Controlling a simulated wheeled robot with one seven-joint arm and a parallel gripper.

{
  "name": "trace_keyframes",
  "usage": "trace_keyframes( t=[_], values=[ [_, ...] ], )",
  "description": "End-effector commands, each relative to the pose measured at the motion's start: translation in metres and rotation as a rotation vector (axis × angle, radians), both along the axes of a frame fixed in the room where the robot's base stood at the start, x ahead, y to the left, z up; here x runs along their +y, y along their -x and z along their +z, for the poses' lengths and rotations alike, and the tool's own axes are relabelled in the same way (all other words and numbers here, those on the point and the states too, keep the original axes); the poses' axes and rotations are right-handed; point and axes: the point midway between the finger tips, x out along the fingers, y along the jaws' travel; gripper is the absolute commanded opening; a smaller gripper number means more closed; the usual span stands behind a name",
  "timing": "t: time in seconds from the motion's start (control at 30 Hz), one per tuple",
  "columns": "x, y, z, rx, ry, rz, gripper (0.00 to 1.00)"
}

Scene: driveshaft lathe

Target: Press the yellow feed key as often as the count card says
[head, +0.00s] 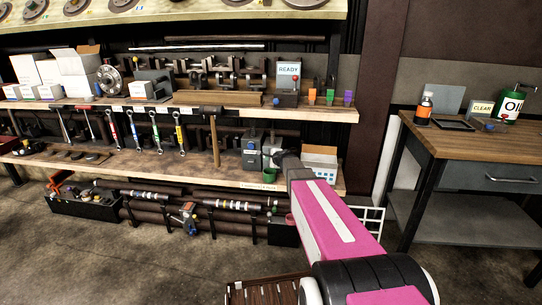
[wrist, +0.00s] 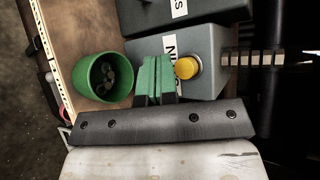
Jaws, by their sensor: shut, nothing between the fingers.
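The yellow key (wrist: 187,67) is a round cap in a metal collar on a grey box (wrist: 210,48), in the wrist view. My gripper (wrist: 156,60) is shut and empty, its two green fingertips side by side just left of the key. Whether they touch the box cannot be told. In the head view my gripper (head: 284,156) reaches the lower shelf beside two grey boxes, and the key is not clearly seen there. A label on the box is partly hidden by the key and fingers. No count card can be made out for certain.
A green cup (wrist: 106,76) holding small round pieces stands close left of the fingers. A second dark box (wrist: 180,12) lies beyond. In the head view a hammer (head: 214,140) hangs left of the boxes, and a white carton (head: 320,158) stands right.

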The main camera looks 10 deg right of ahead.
Motion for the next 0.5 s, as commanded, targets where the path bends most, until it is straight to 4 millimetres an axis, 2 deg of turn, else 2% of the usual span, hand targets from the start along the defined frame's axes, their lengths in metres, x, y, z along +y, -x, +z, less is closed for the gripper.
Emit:
trace_keyframes(
  t=[0.3, 0.5],
  values=[
    [0.009, 0.029, 0.000, 0.000, 0.000, 0.000, 0.00],
    [0.011, 0.034, 0.000, 0.000, 0.000, 0.000, 0.00]
  ],
)
